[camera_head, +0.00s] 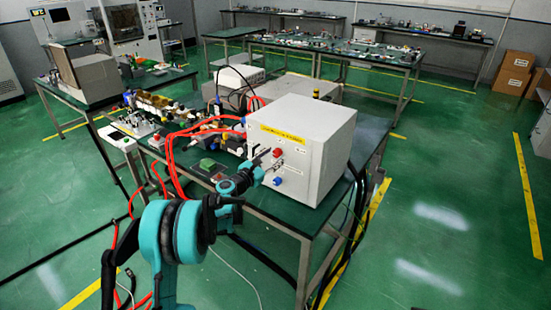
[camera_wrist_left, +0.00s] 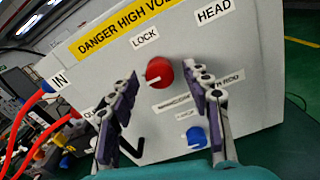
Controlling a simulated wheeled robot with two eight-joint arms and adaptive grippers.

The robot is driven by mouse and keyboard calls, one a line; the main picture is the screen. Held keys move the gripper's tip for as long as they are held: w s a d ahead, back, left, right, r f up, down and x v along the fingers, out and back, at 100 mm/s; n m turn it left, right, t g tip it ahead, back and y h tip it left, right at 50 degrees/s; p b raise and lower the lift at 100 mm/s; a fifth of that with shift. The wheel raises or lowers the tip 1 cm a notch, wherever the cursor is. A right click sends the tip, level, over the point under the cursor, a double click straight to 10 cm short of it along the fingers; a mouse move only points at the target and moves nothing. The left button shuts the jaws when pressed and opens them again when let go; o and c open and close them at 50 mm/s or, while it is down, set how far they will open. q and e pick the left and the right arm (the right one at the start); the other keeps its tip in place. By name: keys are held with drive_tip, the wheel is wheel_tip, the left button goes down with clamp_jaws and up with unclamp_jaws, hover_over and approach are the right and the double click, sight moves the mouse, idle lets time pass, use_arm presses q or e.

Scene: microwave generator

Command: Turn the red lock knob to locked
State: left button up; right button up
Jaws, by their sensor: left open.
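The red lock knob (camera_wrist_left: 159,72) sits on the white front panel of the generator box, under a LOCK label (camera_wrist_left: 145,38). A white pointer mark on it points to the lower left in the left wrist view. It also shows small in the head view (camera_head: 278,152). My left gripper (camera_wrist_left: 168,95) is open. Its two fingers stand on either side of the red knob, with gaps to both sides; I cannot tell how far the tips are from the panel. In the head view my left gripper (camera_head: 265,160) is in front of the panel. My right gripper is not in view.
A blue knob (camera_wrist_left: 196,138) is below right of the red one, near the right finger. The generator box (camera_head: 315,135) stands on a green-topped table (camera_head: 305,222). Red hoses (camera_head: 170,160) run at its left. Loose parts clutter the table's left side.

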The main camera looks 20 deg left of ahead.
use_arm(q)
drive_tip(key=shift+x, duration=0.8)
clamp_jaws()
